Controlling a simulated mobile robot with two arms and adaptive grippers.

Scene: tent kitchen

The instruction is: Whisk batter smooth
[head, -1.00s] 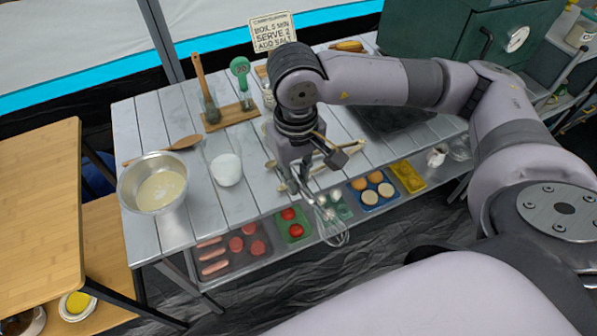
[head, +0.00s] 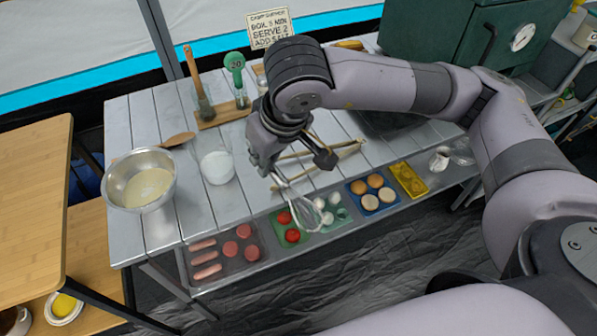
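A steel bowl (head: 168,166) with pale batter (head: 148,188) stands at the left end of the slatted table. My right gripper (head: 284,170) is over the table's front part, to the right of the bowl and apart from it. It is shut on a wire whisk (head: 302,210), whose wires hang down and forward past the table's front edge. The fingers partly hide the whisk's handle. My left gripper is not in view.
A white cup-like container (head: 217,168) stands between bowl and whisk. A wooden spoon (head: 178,140) lies behind the bowl. Thin wooden sticks (head: 335,160) lie right of the gripper. Trays of food, including a tray of sausages (head: 190,262), are on the lower shelf. A wooden table (head: 35,200) is at left.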

